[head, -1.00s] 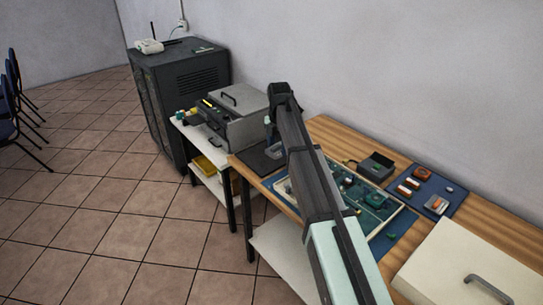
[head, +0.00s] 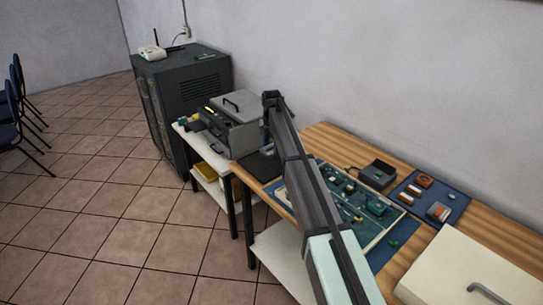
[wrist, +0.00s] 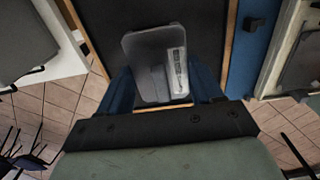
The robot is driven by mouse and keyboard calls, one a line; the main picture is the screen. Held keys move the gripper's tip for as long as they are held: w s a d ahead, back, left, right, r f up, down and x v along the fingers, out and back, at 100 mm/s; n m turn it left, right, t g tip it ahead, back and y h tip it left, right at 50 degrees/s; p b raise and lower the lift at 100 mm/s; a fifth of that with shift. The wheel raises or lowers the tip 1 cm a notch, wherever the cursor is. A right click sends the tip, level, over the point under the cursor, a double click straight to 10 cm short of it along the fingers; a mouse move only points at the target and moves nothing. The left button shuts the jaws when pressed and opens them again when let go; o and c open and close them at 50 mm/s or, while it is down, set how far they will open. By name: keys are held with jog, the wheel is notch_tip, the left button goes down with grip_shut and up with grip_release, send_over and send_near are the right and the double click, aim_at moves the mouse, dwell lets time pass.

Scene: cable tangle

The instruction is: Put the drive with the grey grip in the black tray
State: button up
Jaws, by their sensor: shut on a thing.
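My gripper (wrist: 163,88) is shut on a grey drive (wrist: 150,62) with a pale printed label, held between its blue fingers. The drive is in the middle of the wrist view, in front of the black tray (wrist: 207,28). How far it is above the tray I cannot tell. In the head view the black tray (head: 258,167) lies at the left end of the wooden table, beside the grey machine.
A grey lidded machine (head: 232,123) stands on a white side table just left of the tray. A board with several parts (head: 385,232) lies to the right. Beyond it are a dark open box (head: 378,172) and a blue mat (head: 462,200) with orange-and-grey drives.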

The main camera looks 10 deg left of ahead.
aim_at(271, 149)
jog(key=shift+f, duration=2.35)
jog(key=shift+f, duration=0.1)
jog(key=o, duration=1.1)
notch_tip(271, 149, up, 12)
jog(key=shift+r, duration=0.1)
jog(key=shift+a, duration=0.1)
